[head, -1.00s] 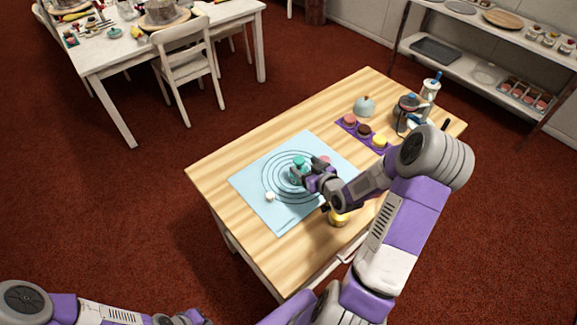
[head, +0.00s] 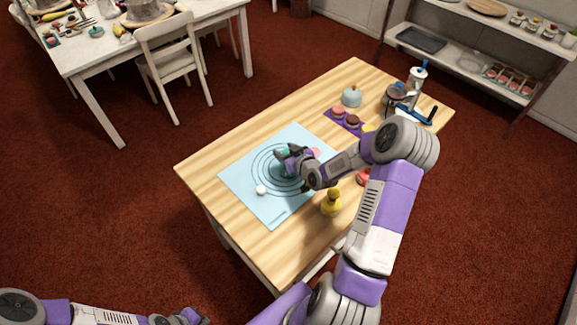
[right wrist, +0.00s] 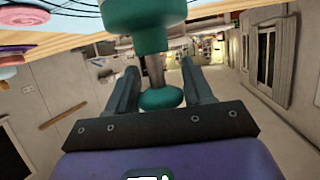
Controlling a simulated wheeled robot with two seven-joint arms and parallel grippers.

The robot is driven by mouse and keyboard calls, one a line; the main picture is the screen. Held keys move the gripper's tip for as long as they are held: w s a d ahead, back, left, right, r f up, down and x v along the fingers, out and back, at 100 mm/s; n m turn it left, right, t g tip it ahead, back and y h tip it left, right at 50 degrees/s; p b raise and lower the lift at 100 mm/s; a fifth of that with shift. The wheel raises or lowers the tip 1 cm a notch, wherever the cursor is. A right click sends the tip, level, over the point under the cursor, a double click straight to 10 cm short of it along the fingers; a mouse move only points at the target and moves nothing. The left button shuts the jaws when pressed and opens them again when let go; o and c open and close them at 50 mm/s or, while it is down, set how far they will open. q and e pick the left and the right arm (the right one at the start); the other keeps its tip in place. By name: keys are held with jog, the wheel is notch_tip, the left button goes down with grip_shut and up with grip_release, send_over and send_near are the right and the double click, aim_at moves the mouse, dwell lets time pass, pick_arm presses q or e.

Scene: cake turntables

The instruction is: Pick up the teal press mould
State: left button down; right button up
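The teal press mould (head: 285,174) stands on the light blue mat (head: 259,210), mostly hidden behind my right gripper in the head view. The right wrist view, which looks upside down, shows its teal body (right wrist: 146,22), a metal stem and a round teal knob (right wrist: 161,99). My right gripper (head: 283,155) is at the mould. Its two fingers (right wrist: 159,66) stand apart on either side of the stem and knob, with gaps visible on both sides. My left arm is low at the left of the head view; its gripper (head: 183,318) is cut off at the bottom edge.
A small white piece (head: 261,190) lies on the mat. A yellow bottle-like item (head: 331,202) and a red item (head: 363,177) stand near my right arm. Behind are a purple strip (head: 335,121) with round pieces, a pale blue dome (head: 352,97) and a stand (head: 417,80). The table's left corner is clear.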

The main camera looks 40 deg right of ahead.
grip_shut()
